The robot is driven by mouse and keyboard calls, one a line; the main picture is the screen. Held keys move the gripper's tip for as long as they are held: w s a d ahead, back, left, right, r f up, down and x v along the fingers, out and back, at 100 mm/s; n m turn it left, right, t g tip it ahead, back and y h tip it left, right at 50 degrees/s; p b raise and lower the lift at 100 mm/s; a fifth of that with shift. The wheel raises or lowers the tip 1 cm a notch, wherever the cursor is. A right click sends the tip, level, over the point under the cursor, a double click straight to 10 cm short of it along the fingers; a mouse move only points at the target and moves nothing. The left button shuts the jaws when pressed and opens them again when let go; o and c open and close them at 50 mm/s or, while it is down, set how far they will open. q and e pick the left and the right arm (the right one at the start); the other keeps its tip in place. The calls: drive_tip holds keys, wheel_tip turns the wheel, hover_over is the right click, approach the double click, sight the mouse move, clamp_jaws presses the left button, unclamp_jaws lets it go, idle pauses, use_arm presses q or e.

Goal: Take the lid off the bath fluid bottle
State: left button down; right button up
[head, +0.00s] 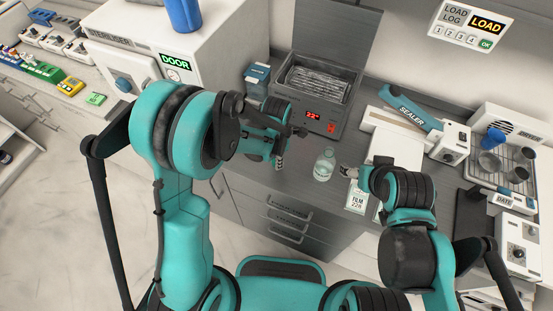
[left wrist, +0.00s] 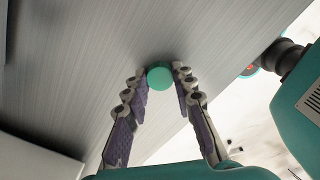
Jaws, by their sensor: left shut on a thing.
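The bath fluid bottle (head: 323,166) is clear, with a pale label, and stands upright on the dark counter in the head view. I see no green lid on its top there. My left gripper (head: 279,163) is left of the bottle and apart from it, its fingertips pointing down. In the left wrist view its fingers are closed around a round green lid (left wrist: 159,78), held at the fingertips; no bottle shows beside it. My right gripper (head: 348,172) is just right of the bottle; its fingers are too small to read, and I cannot tell whether it touches the bottle.
Behind the bottle stands a grey bath (head: 318,122) with a red display and raised lid. A blue box (head: 257,75) is to its left. The sealer (head: 410,110), a film packet (head: 357,198) and a dryer rack with cups (head: 505,160) are at right. Drawers (head: 290,213) lie below the counter's front edge.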

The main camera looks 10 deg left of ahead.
use_arm(q)
drive_tip(key=c, duration=1.7)
unclamp_jaws()
drive_tip(key=shift+f, duration=0.15)
drive_tip(key=o, duration=0.4)
drive_tip(key=shift+o, duration=0.2)
